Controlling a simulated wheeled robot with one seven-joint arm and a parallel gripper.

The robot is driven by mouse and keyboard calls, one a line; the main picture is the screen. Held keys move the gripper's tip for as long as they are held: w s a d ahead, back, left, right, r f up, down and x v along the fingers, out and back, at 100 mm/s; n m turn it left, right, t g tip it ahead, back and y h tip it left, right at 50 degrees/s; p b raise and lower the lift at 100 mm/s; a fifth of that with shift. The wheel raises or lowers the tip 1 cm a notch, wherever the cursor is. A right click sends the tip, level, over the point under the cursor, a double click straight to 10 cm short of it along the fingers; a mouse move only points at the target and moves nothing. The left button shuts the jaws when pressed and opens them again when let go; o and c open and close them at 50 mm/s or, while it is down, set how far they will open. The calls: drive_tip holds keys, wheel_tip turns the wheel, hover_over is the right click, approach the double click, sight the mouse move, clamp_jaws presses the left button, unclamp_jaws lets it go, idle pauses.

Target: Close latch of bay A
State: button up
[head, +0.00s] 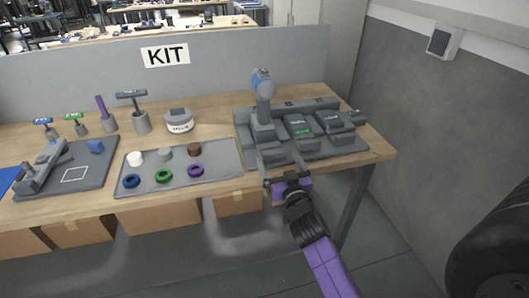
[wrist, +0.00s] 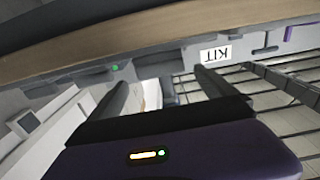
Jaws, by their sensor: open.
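The grey bay station (head: 350,148) sits at the right end of the wooden table. Bay letters and latch positions are too small to tell. My gripper (head: 283,164) is open and empty at the station's front edge, below the tool and the green-label module. In the wrist view my gripper's two dark fingers (wrist: 163,82) stand apart with nothing between them.
A grey tray with several coloured rings (head: 217,179) lies left of the station. A grey partition with a KIT sign (head: 165,55) closes the back.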

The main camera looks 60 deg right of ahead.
sight(274, 151)
drive_tip(key=p+x, duration=0.2)
drive_tip(key=x, duration=0.4)
drive_tip(key=shift+w+r, duration=0.1)
drive_tip(key=shift+w, duration=0.05)
drive_tip(key=shift+p+x, duration=0.45)
drive_tip(key=shift+x, duration=0.3)
drive_tip(key=shift+c, duration=0.2)
clamp_jaws()
drive_tip(key=shift+x, duration=1.35)
drive_tip(key=shift+o, duration=0.2)
unclamp_jaws()
drive_tip(key=shift+d, duration=0.1)
